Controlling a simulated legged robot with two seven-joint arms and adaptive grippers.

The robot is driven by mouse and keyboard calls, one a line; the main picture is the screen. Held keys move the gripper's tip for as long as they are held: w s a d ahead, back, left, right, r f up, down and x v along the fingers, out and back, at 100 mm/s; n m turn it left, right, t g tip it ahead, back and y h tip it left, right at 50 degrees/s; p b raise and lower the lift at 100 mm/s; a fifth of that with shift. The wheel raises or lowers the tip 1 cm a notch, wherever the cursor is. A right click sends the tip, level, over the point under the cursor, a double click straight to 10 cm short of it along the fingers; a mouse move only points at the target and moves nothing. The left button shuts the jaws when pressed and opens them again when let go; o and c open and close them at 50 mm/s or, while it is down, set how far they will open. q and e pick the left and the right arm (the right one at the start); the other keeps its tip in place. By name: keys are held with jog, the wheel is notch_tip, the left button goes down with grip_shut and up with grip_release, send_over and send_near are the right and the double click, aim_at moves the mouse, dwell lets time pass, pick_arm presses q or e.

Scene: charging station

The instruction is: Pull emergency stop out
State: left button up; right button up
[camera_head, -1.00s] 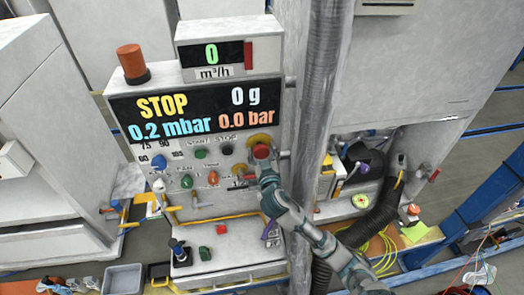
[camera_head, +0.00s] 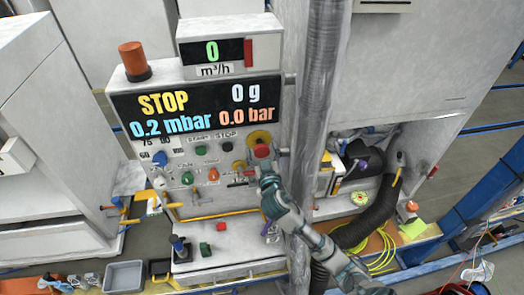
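The emergency stop (camera_head: 261,149) is a red button on a yellow round base, at the right side of the control panel (camera_head: 222,172). My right gripper (camera_head: 265,165) is at the button, just below it, with its arm coming up from the lower right. The fingers are small and partly hidden behind the hand, so I cannot tell whether they touch or grip the button. My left gripper is not in view.
A display (camera_head: 196,111) reading STOP is above the panel. A shelf (camera_head: 225,250) with small items juts out below. A black hose (camera_head: 380,215) and yellow cable lie to the right.

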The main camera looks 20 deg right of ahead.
jog(key=shift+s+a+f, duration=0.1)
jog(key=shift+s+a, duration=0.05)
jog(key=v, duration=1.1)
jog(key=shift+s, duration=0.3)
